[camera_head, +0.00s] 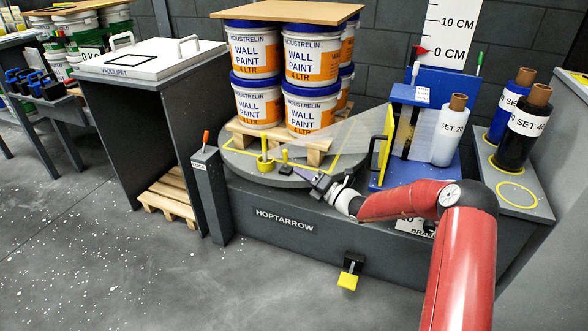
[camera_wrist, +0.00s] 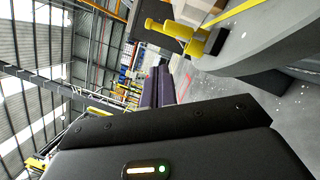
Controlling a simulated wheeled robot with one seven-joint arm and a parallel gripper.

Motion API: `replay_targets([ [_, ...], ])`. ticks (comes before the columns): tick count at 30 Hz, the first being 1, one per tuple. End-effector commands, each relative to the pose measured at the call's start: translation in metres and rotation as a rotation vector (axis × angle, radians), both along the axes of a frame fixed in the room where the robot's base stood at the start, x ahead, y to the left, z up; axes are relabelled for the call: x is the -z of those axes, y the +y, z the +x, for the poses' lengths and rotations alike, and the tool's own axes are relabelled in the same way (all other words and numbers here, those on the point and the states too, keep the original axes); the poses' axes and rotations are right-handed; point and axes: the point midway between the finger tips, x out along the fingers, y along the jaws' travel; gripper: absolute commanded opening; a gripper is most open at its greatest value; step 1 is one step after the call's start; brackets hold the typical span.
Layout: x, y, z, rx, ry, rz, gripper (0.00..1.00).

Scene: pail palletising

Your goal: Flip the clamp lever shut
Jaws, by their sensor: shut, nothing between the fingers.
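A yellow clamp (camera_head: 265,163) stands on the round turntable (camera_head: 237,160) at the front of the pallet, with an upright yellow part. A smaller yellow-green piece (camera_head: 285,158) stands just right of it. Which of these is the lever I cannot tell for sure. Yellow rounded clamp parts (camera_wrist: 178,30) also show at the top of the wrist view, beside the turntable's grey edge. My gripper (camera_head: 312,178) is just right of these parts, low over the turntable's front edge, apart from the yellow clamp. Its dark fingers (camera_wrist: 158,86) are shut and empty.
Stacked wall paint pails (camera_head: 312,105) stand on a wooden pallet (camera_head: 318,150). A translucent film sheet (camera_head: 345,145) spans from the pails towards the blue film carriage (camera_head: 408,100). A grey post (camera_head: 210,185) stands left of the turntable, and a yellow pedal (camera_head: 348,280) is low in front.

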Motion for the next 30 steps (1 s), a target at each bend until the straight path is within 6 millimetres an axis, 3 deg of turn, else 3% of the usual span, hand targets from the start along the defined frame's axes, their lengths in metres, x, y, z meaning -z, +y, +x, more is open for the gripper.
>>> replay_targets([
  [6,0.0,-0.033,-0.024,0.003,0.001,0.0,0.0],
  [12,0.0,-0.05,-0.038,0.001,0.0,0.001,0.0],
  [30,-0.003,-0.049,-0.043,-0.012,-0.016,-0.021,0.0],
])
